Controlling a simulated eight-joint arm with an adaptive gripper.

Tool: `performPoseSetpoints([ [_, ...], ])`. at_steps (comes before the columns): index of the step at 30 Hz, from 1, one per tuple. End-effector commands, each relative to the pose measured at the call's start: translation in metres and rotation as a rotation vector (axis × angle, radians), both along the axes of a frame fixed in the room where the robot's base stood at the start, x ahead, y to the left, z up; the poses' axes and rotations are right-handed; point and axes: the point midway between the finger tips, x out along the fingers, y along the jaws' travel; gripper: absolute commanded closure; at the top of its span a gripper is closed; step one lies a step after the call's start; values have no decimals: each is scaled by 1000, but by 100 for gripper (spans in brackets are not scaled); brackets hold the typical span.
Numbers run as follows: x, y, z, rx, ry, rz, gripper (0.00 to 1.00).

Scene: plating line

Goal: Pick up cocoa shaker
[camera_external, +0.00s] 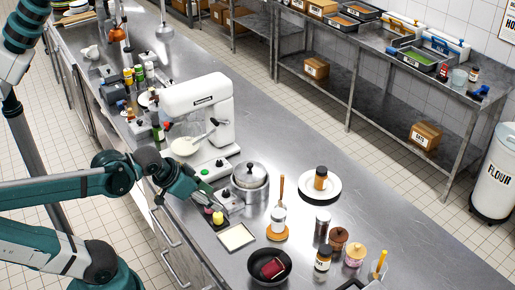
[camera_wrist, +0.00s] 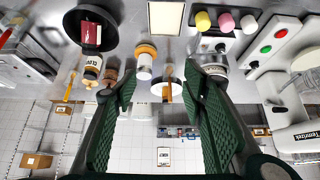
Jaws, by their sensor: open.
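No label reading cocoa is legible, so I cannot tell for sure which container is the cocoa shaker. Candidates are a silver shaker (camera_external: 322,226), a brown-topped jar (camera_external: 338,239) beside it, and a white-and-clear jar (camera_external: 278,216) on a round wooden coaster (camera_external: 277,234). The jar on the coaster also shows in the wrist view (camera_wrist: 145,68). My gripper (camera_external: 217,206) is at the counter's near side, left of these containers, by a small block with coloured knobs. In the wrist view my gripper (camera_wrist: 160,82) has its green fingers wide apart, with nothing held between them.
A black pan (camera_external: 269,266) holds a red item. A lidded pot (camera_external: 249,180) stands near my gripper, and a white mixer (camera_external: 200,112) behind it. A white plate (camera_external: 334,190) carries an amber jar (camera_external: 320,178). A pale square tray (camera_external: 236,237) lies in front.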

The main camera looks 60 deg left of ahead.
Motion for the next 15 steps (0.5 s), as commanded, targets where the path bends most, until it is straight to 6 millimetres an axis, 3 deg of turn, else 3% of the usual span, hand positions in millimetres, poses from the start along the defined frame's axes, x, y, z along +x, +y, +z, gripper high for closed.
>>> performPoseSetpoints([
  [8, 3, -1, 1, 1, 2, -5, 58],
  [15, 22, -5, 7, 6, 14, -31, 58],
])
